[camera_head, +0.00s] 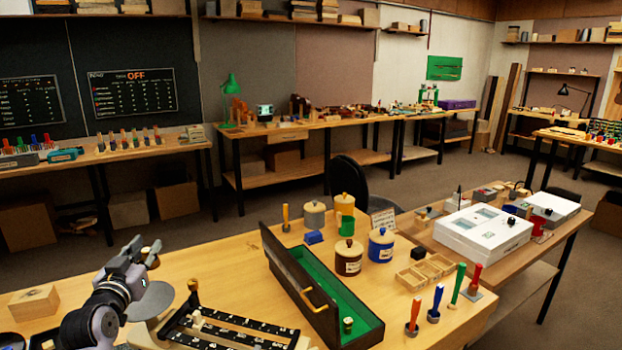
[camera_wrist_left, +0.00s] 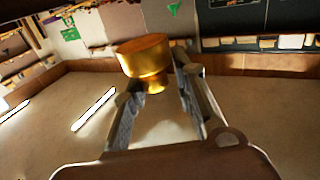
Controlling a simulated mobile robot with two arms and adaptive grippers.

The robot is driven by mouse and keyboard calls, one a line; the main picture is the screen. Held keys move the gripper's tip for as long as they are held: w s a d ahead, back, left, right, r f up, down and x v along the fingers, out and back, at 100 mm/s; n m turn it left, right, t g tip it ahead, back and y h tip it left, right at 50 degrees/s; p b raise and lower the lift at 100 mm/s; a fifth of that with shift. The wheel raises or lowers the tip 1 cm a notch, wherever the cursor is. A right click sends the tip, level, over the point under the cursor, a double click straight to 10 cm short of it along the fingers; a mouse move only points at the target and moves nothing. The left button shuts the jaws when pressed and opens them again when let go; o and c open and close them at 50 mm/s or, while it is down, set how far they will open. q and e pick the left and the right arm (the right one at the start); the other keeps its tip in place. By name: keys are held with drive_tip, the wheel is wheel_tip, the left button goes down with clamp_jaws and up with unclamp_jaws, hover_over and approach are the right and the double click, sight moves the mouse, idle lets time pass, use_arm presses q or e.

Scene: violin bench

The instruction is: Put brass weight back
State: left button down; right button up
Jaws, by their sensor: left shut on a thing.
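My left gripper (camera_head: 138,258) is raised over the left part of the near bench. It is shut on a brass weight (camera_head: 152,253), a knobbed golden cylinder. In the left wrist view the brass weight (camera_wrist_left: 143,55) sits at the tips of the fingers (camera_wrist_left: 158,84), tilted, with its narrow neck between them. A long dark case (camera_head: 283,262) with green lining stands open to the right of the gripper. A small brass piece (camera_head: 347,325) stands inside its near end. My right gripper is not in view.
A round grey plate (camera_head: 152,300) lies below the gripper, beside a black slotted frame (camera_head: 228,332). A wooden block (camera_head: 34,303) is at left.

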use_arm(q)
drive_tip(key=s+d+f+m+h, duration=0.1)
drive_tip(key=s+d+f+h, duration=0.1)
drive_tip(key=s+d+f, duration=1.15)
drive_tip(key=s+d, duration=0.2)
drive_tip(key=s, duration=0.6)
drive_tip(key=s+d+r, duration=0.1)
drive_tip(key=s+d, duration=0.2)
drive_tip(key=s, duration=0.5)
drive_tip(key=shift+s+d, duration=0.2)
drive_tip(key=shift+s, duration=0.05)
drive_tip(key=w+d+r+m+g+h, duration=0.2)
drive_tip(key=w+d+m+g+h, duration=0.2)
drive_tip(key=d+h, duration=0.4)
drive_tip(key=w+d+r+m+g+h, duration=0.3)
drive_tip(key=w+d+m+g+h, duration=0.1)
drive_tip(key=d+m+h, duration=0.3)
drive_tip(key=shift+d+m+g+h, duration=0.4)
drive_tip(key=shift+d+m+g, duration=0.5)
drive_tip(key=shift+d, duration=0.05)
